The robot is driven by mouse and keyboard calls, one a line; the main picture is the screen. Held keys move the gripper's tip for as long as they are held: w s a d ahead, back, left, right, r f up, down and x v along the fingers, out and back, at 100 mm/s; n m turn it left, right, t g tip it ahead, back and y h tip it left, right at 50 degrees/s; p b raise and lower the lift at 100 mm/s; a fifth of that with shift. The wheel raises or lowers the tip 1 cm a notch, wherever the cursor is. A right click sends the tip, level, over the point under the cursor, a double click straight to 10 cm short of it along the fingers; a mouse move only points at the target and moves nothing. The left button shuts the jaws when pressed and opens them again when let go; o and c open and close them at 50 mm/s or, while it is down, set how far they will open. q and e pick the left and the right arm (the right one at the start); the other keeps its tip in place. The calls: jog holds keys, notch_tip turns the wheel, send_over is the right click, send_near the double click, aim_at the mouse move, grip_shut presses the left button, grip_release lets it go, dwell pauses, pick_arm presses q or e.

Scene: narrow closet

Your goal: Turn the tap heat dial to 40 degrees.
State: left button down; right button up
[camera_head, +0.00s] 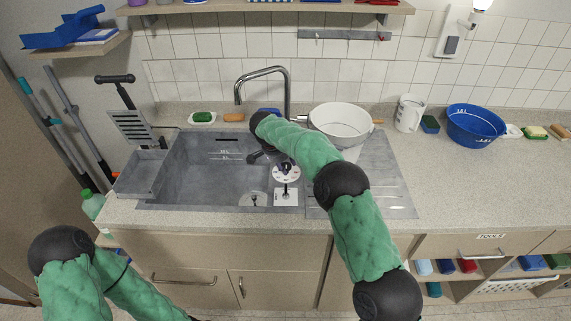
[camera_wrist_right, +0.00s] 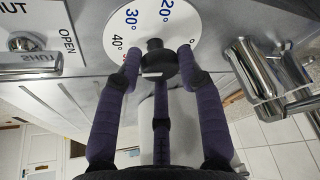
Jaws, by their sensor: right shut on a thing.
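The heat dial (camera_head: 286,174) is a white disc with a dark knob, at the right part of the grey sink. In the right wrist view the disc (camera_wrist_right: 112,38) shows blue 20° and 30° marks and a dark 40° mark at its left. The black dial knob (camera_wrist_right: 155,46) stands out from its middle. My right gripper (camera_wrist_right: 159,64) has its purple-grey fingers closed around this knob, one on each side and one below. Which mark the knob points to cannot be told. In the head view my right gripper (camera_head: 272,159) is small and dark beside the dial. My left gripper is out of view.
A white plate with OPEN and SHUT (camera_wrist_right: 28,50) and a metal valve sits beside the dial. A chrome fitting (camera_wrist_right: 268,78) is on the other side. The curved tap (camera_head: 288,88) rises behind. A white pot (camera_head: 342,124) stands on the drainer, right of my forearm.

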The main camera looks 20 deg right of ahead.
jog(key=shift+w+r, duration=0.2)
jog(key=shift+r, duration=0.05)
jog(key=o, duration=1.1)
jog(key=shift+f, duration=0.1)
jog(key=v, duration=1.2)
jog(key=shift+s+f, duration=0.1)
